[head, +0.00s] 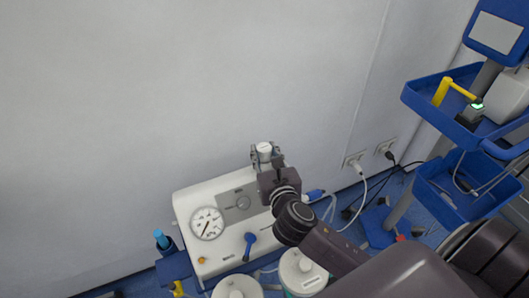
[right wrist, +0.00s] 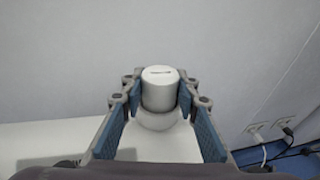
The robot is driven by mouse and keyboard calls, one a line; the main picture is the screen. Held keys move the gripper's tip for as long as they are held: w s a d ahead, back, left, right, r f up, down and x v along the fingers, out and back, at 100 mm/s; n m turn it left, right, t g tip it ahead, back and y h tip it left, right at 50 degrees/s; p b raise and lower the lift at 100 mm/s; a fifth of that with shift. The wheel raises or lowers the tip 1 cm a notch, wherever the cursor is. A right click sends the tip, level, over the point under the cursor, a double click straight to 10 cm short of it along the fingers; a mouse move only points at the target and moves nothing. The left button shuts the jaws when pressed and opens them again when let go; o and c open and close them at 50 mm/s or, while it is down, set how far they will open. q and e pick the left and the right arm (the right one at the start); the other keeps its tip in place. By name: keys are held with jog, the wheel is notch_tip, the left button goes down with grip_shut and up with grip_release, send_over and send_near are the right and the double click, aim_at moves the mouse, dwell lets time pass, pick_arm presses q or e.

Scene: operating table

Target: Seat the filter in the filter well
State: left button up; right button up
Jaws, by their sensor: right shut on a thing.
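The filter (head: 264,147) is a small white cylinder with a dark mark on its top. It stands upright between the fingers of my right gripper (head: 266,157), over the back right part of the white suction unit (head: 187,206). In the right wrist view, the gripper (right wrist: 160,98) is shut on the filter (right wrist: 160,92), with a finger on each side. A rounded pale part shows just below the filter there; I cannot tell whether it is the filter's base or the well. I cannot make out the filter well; my gripper and arm cover that part of the unit. My left gripper is not in view.
The unit's front carries a gauge (head: 207,223) and a blue lever (head: 250,245). White-lidded jars (head: 237,288) stand before it. The wall (head: 150,90) rises close behind. Cables and a blue-trayed cart (head: 425,92) are at the right.

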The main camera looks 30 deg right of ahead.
jog(key=o, duration=0.9)
jog(key=shift+f, duration=0.1)
jog(key=shift+s+r, duration=0.15)
jog(key=shift+r, duration=0.05)
jog(key=v, duration=1.1)
jog(key=shift+s+a+r+b, duration=0.1)
jog(key=shift+s+a+b, duration=0.05)
jog(key=shift+s+b, duration=0.15)
